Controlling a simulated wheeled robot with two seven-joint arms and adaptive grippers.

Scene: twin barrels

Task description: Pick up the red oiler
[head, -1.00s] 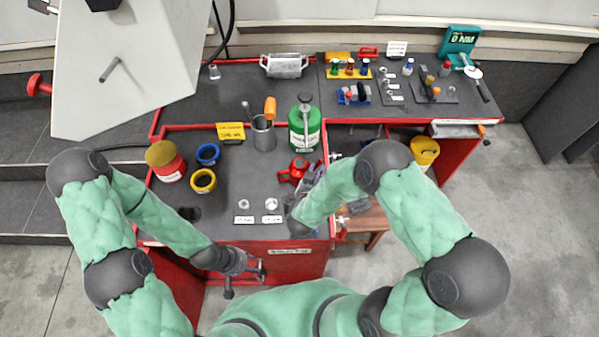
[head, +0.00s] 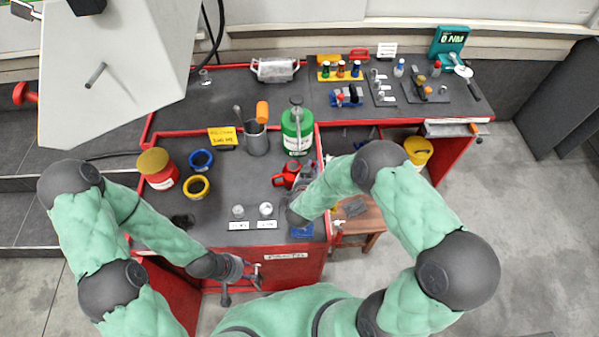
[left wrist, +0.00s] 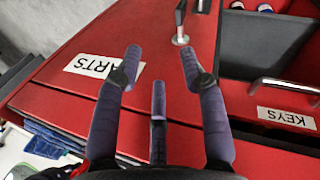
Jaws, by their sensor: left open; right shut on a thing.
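The red oiler (head: 287,176) is near the right side of the bench top, in front of the green sprayer bottle (head: 297,131). My right gripper (head: 300,186) is at its right side and shut on it; my wrist partly hides the contact. I cannot tell how far the oiler is off the bench. My left gripper (head: 250,276) is open and empty in front of the red cabinet. In the left wrist view, its spread dark fingers (left wrist: 158,72) are over the red drawer fronts.
Two small clear pieces sit by white labels (head: 252,225). A yellow bucket (head: 418,151) is at the right.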

